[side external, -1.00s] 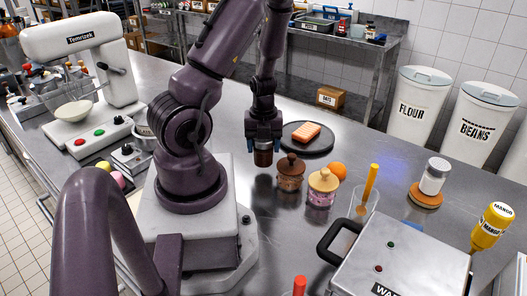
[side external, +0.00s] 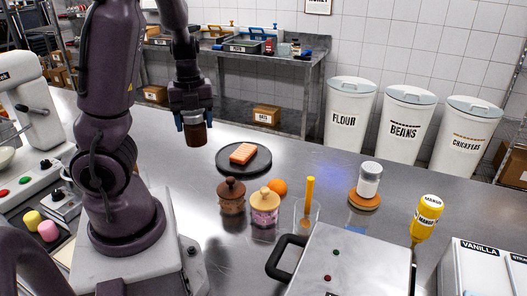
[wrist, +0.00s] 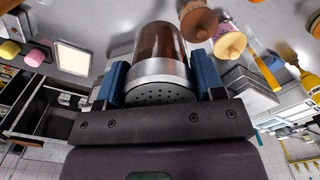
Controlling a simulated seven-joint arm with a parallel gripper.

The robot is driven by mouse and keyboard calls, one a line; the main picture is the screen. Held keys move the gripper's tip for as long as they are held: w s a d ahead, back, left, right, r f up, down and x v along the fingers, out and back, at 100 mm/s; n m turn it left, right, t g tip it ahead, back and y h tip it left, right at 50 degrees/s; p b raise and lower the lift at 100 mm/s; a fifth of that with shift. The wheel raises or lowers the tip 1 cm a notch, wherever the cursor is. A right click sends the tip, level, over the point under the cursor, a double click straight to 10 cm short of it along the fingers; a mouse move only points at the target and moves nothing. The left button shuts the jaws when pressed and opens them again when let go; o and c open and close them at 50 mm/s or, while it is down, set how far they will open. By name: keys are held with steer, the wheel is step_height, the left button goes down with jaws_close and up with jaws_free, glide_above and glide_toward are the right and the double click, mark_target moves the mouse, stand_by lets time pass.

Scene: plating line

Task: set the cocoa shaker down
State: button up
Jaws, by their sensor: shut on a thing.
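The cocoa shaker (side external: 196,136) has a brown see-through body and a perforated metal lid. My gripper (side external: 196,120) is shut on it and holds it in the air above the steel counter, left of and above the dark round plate in the side view. In the wrist view my gripper's blue fingers (wrist: 160,80) clasp the shaker (wrist: 160,45) on both sides, with the lid towards my palm. The shaker looks roughly upright, clear of the counter.
A dark plate (side external: 229,167) bears an orange-pink slab (side external: 243,153). Two lidded jars, brown (side external: 231,199) and pink (side external: 264,212), stand in front by an orange (side external: 278,187). A white-and-silver shaker (side external: 369,180) stands on a round wooden coaster (side external: 365,202). A steel appliance (side external: 345,260) is front right.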

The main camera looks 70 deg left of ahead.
steer(key=w+d+f+m, duration=0.2)
steer(key=w+m, duration=0.1)
steer(key=w, duration=0.8)
steer(key=w+d+f+m, duration=0.1)
steer(key=w+f+m, duration=0.2)
steer(key=w, duration=0.7)
steer(key=w+a+f, duration=0.2)
steer(key=w+f, duration=0.1)
steer(key=w, duration=0.1)
steer(key=w+a+f, duration=0.2)
steer(key=w+f, duration=0.1)
steer(key=w+a+f, duration=0.2)
steer(key=w+f, duration=0.1)
steer(key=w, duration=0.1)
steer(key=shift+w+f, duration=0.15)
steer(key=shift+w, duration=0.2)
steer(key=shift+w+a+f, duration=0.1)
steer(key=shift+f, duration=1.55)
